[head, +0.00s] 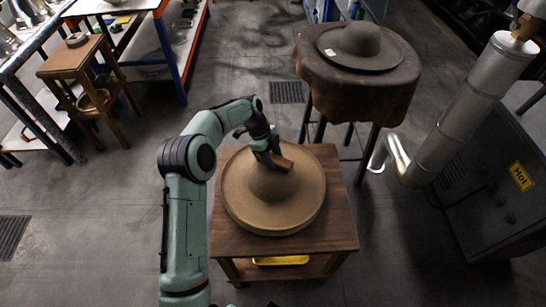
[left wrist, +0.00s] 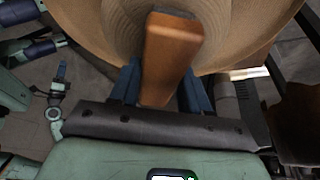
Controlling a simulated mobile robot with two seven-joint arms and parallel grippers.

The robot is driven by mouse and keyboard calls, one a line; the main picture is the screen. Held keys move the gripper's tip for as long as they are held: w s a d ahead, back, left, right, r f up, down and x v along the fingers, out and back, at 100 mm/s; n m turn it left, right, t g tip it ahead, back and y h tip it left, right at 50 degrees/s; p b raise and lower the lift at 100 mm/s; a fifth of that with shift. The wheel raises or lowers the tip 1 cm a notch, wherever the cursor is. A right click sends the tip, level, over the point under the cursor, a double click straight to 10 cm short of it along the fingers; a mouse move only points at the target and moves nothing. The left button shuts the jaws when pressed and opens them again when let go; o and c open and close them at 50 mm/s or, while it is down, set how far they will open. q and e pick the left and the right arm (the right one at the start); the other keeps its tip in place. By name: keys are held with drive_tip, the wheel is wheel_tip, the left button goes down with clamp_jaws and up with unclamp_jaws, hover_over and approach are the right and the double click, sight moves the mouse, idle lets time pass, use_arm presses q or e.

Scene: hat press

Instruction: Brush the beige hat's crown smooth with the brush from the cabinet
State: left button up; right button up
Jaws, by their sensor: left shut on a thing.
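The beige hat (head: 245,205) lies brim down on a small wooden table (head: 338,195), and its round crown rises in the middle. My left gripper (head: 266,158) is shut on the brush (head: 282,162), a brown wooden block, at the crown's top. In the left wrist view the brush (left wrist: 170,55) stands between the two blue fingers, with the beige hat (left wrist: 240,30) just beyond it. Whether the bristles touch the crown is hidden. My right gripper is not clearly seen in the head view.
A dark hat (head: 362,45) sits on a leather-covered round stand (head: 350,88) behind the table. A grey machine (head: 490,190) with a yellow "Hot" label and a metal pipe stand to the right. A yellow item (head: 280,260) lies on the table's lower shelf. A wooden stool (head: 75,60) stands far left.

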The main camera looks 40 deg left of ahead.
use_arm(q)
drive_tip(key=shift+f, duration=0.35)
idle(0.4)
drive_tip(key=shift+s+a, duration=0.15)
drive_tip(key=shift+a, duration=0.95)
drive_tip(key=shift+d, duration=0.1)
drive_tip(key=shift+w+d+f+b, duration=0.15)
drive_tip(key=shift+d+b, duration=0.15)
drive_tip(key=shift+d, duration=0.8)
drive_tip(key=shift+w+d+r+b, duration=0.15)
drive_tip(key=shift+d+b, duration=0.1)
drive_tip(key=shift+d, duration=0.8)
drive_tip(key=shift+f, duration=0.1)
drive_tip(key=shift+a, duration=0.15)
